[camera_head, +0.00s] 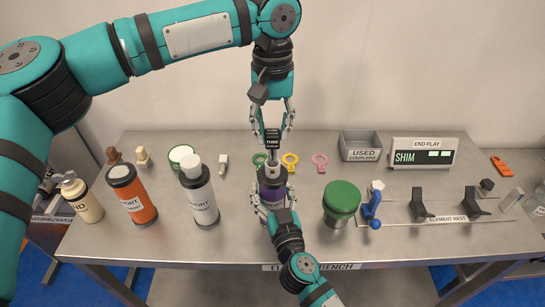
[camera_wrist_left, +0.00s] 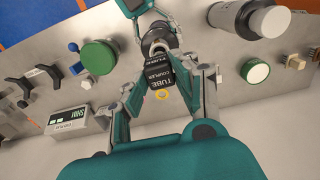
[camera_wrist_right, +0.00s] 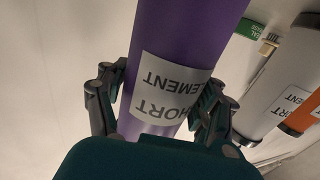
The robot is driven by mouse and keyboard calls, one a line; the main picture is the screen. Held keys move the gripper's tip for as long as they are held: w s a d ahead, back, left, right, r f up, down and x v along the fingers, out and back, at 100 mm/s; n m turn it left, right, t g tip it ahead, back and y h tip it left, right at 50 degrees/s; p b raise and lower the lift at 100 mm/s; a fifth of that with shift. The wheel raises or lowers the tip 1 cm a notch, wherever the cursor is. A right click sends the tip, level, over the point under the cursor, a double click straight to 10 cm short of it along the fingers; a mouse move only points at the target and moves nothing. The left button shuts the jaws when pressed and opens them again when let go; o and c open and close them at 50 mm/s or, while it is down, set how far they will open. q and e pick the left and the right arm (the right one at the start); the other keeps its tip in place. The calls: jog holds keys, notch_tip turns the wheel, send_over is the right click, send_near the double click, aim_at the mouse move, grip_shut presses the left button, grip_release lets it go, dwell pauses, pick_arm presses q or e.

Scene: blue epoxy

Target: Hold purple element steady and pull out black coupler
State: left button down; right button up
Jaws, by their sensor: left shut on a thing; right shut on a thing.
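The purple element (camera_head: 271,190) stands upright near the middle of the bench; its purple side and "SHORT ELEMENT" label fill the right wrist view (camera_wrist_right: 185,50). My right gripper (camera_head: 274,211) is shut on its side, a finger on either side of the label. The black coupler (camera_head: 272,143), labelled "TUBE COUPLER", is above the element's top and also shows in the left wrist view (camera_wrist_left: 155,78). My left gripper (camera_head: 272,132) comes from above and is shut on the coupler. A pale metal part shows between coupler and element; I cannot tell whether they are still joined.
Orange (camera_head: 133,196) and white (camera_head: 199,194) cylinders stand left. Yellow (camera_head: 290,162) and pink (camera_head: 320,163) rings lie behind. A green-capped jar (camera_head: 341,200) stands close right, then a blue-handled clamp (camera_head: 372,205). The grey used-couplers bin (camera_head: 360,142) is at the back right.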

pick_arm(q)
jog(key=shift+r, duration=0.75)
pick_arm(e)
jog(key=o, duration=1.7)
jog(key=v, duration=1.2)
